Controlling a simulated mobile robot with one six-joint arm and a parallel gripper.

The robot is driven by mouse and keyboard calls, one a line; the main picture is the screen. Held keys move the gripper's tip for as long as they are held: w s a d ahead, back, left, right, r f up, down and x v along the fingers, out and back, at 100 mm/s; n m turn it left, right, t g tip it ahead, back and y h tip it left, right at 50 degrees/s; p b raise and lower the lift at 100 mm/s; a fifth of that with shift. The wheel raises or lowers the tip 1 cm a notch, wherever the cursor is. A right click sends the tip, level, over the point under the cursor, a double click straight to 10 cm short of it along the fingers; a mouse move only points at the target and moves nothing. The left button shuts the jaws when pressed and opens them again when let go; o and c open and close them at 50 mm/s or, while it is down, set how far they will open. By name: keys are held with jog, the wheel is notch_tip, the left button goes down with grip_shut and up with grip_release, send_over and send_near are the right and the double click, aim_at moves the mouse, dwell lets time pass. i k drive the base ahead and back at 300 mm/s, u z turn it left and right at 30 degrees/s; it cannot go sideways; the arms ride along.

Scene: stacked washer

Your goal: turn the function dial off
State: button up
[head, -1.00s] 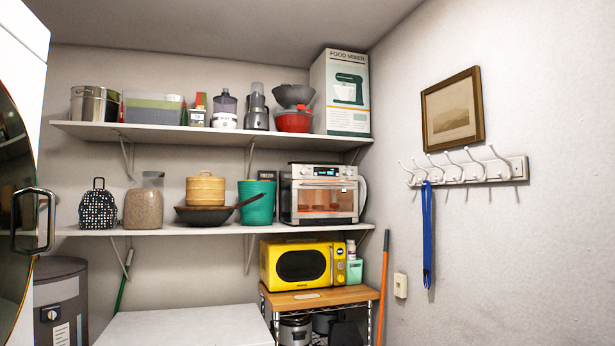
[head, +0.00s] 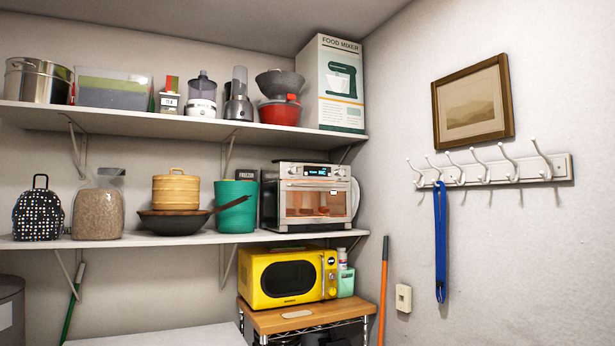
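No stacked washer and no clearly marked function dial show in the head view now. The yellow microwave (head: 288,277) on the wooden-topped cart has a control strip (head: 330,274) on its right side with small round controls, too small to read. The toaster oven (head: 311,195) on the lower shelf has a lit display (head: 316,171) along its top. I cannot tell whether either one carries the function dial. My gripper is not in view.
The upper wall shelf (head: 180,122) and lower wall shelf (head: 120,241) hold kitchen goods. The cart (head: 305,318) stands below, with an orange pole (head: 383,290) beside it. A white flat top (head: 160,336) is at the bottom. Hooks (head: 490,165) line the right wall.

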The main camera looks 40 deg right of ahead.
aim_at(293, 170)
jog(key=z, duration=0.4)
jog(key=i, duration=0.95)
jog(key=z, duration=0.25)
